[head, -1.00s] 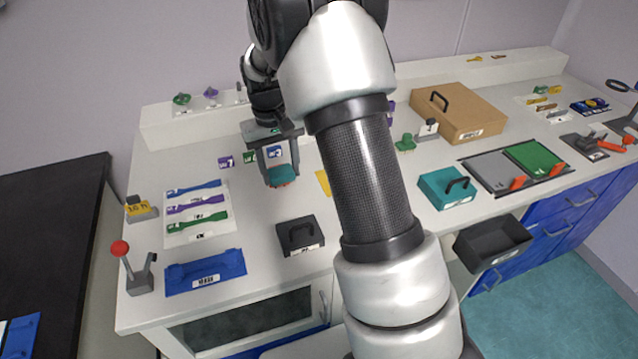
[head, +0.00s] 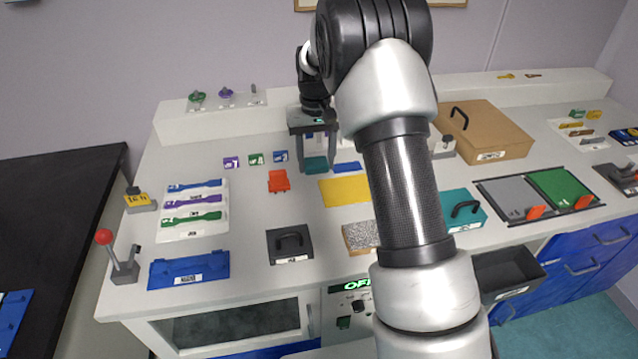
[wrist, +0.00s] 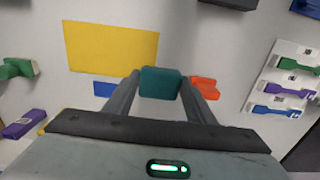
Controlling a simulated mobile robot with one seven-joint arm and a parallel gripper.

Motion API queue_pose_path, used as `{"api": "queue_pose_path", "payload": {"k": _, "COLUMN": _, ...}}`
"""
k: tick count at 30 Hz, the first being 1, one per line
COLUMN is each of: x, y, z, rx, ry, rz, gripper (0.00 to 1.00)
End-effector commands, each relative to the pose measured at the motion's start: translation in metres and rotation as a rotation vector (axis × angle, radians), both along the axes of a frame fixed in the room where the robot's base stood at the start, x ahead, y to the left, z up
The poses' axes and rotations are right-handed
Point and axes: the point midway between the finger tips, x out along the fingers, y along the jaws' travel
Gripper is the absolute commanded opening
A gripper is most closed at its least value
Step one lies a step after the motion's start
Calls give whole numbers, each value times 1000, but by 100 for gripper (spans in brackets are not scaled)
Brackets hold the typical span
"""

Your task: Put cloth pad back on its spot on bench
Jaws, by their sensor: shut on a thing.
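My gripper (head: 316,158) is shut on a teal pad (head: 316,165), most likely the cloth pad, and holds it over the back middle of the bench (head: 250,213). In the wrist view the pad (wrist: 160,83) sits between the two fingertips. A flat blue patch (head: 347,167) lies just right of the pad, and a larger yellow rectangle (head: 338,192) lies in front of it. An orange piece (head: 279,181) lies to the left. The pad seems to be above the bench top; I cannot tell how high.
Small purple, green and blue tagged blocks (head: 256,159) stand left of my gripper. A white tray with colored specimens (head: 222,228) lies further left. A dark handled block (head: 290,245) and a speckled block (head: 358,236) stand in front. A cardboard-brown box (head: 487,132) is at back right.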

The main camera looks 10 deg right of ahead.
Motion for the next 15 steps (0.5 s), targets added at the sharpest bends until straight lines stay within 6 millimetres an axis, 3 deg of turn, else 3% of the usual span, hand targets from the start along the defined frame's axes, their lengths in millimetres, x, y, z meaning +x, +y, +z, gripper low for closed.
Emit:
{"api": "queue_pose_path", "payload": {"k": 3, "x": 0, "y": 0, "z": -20, "rx": 0, "ry": 1, "rz": 0, "gripper": 29}}
{"api": "queue_pose_path", "payload": {"k": 8, "x": 0, "y": 0, "z": -31, "rx": -1, "ry": 1, "rz": 0, "gripper": 29}}
{"api": "queue_pose_path", "payload": {"k": 15, "x": 0, "y": 0, "z": -62, "rx": 0, "ry": 0, "rz": 0, "gripper": 29}}
